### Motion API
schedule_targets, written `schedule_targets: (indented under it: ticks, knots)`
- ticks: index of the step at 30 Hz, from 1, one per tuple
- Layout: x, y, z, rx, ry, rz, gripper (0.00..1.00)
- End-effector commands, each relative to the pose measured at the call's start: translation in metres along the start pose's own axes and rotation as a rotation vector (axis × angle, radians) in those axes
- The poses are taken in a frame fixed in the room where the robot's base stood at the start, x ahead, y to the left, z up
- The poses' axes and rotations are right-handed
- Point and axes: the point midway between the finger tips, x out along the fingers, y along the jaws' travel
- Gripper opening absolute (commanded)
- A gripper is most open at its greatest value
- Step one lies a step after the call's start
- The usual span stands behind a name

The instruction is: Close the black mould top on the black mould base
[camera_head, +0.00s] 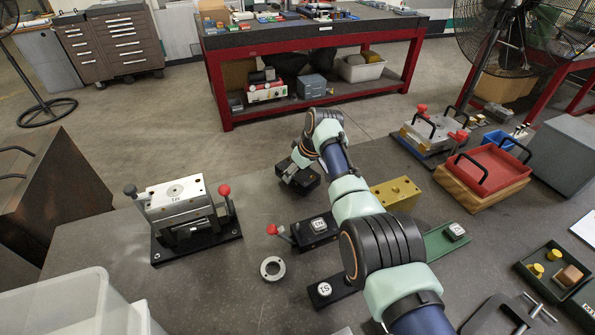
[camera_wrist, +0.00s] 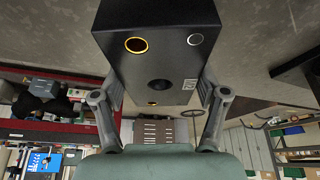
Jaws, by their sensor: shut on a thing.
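My gripper (camera_head: 290,177) is shut on a black block (camera_head: 308,184), which looks like the black mould top. In the wrist view, the block (camera_wrist: 165,75) sits between my two fingers. Its face shows a brass-rimmed hole, a silver-rimmed hole, a dark central hole and a small pale label. In the head view it is by the table's far edge; I cannot tell its height.
A brass block (camera_head: 397,193) and a green plate (camera_head: 440,243) lie right of my arm. A metal ring (camera_head: 272,268) lies in front. A red tray (camera_head: 492,165) is at right.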

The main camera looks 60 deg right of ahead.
Motion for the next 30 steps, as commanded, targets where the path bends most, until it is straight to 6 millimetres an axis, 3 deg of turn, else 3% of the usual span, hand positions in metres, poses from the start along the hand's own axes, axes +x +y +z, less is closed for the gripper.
schedule_targets:
  ticks: [19, 23, 30]
  knots:
    - [-0.015, 0.0, -0.005, -0.016, 0.003, -0.005, 0.03]
    - [-0.032, -0.005, -0.001, -0.096, 0.002, -0.039, 0.03]
    - [-0.074, -0.026, 0.024, -0.389, 0.001, -0.163, 0.03]
